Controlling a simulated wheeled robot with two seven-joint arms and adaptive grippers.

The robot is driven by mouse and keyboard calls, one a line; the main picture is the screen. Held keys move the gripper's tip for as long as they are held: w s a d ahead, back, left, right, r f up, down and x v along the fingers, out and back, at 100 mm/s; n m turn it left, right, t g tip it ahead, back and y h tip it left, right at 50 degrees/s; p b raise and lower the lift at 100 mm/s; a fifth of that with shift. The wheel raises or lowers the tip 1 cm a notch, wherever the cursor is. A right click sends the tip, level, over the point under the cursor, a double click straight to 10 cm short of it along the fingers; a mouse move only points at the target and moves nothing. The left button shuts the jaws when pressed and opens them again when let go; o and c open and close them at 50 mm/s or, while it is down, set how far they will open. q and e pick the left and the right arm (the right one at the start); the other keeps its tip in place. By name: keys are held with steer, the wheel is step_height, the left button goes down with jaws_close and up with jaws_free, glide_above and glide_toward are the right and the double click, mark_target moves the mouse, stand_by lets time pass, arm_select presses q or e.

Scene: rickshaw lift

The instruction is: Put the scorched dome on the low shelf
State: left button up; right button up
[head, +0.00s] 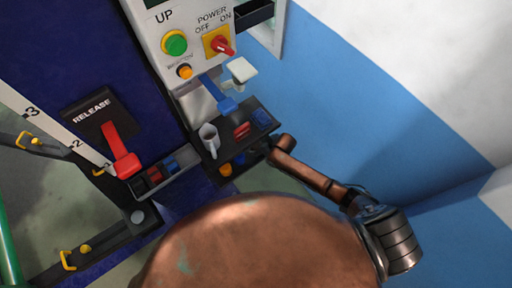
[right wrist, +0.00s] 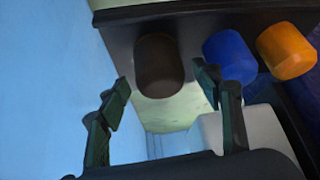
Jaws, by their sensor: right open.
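The scorched dome (right wrist: 158,65) is a dark brown, rounded piece against a black shelf edge in the right wrist view. It lies between and just beyond the fingertips of my right gripper (right wrist: 162,82), which is open, with no visible grip on it. In the head view my right gripper (head: 274,149) is at the right end of the black shelf (head: 222,172); the scorched dome cannot be made out there. A grey tray (head: 187,163) sits lower left, holding red and blue pieces; I cannot tell which surface is the low shelf. My left gripper is not in view.
A blue dome (right wrist: 229,55) and an orange dome (right wrist: 287,50) stand beside the scorched one. A mug (head: 208,138) and a red piece (head: 241,130) are on the black shelf. A control box (head: 190,22) is above; a red release lever (head: 124,160) is left.

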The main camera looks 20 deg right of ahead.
steer(key=p+v, duration=0.2)
steer(key=v, duration=0.8)
steer(key=shift+p, duration=0.3)
steer(key=s+d+f+m+h, duration=0.1)
steer(key=s+d+f, duration=0.35)
steer(key=f, duration=0.35)
steer(key=s+d+f+m+g+h, duration=0.1)
steer(key=s+d+f, duration=0.35)
steer(key=f, duration=0.35)
steer(key=s+d+f+m+h, duration=0.1)
steer(key=s+d+f, duration=0.3)
steer(key=s+f, duration=0.25)
steer(key=s+f+g, duration=0.1)
steer(key=s+f, duration=0.4)
steer(key=s, duration=0.7)
steer(key=s+f+m+g, duration=0.1)
steer(key=s+f, duration=0.4)
steer(key=s, duration=0.7)
steer(key=s+f+g, duration=0.2)
steer(key=s+f, duration=0.3)
steer(key=s, duration=0.7)
steer(key=shift+m+h, duration=0.3)
steer(key=shift+m, duration=0.1)
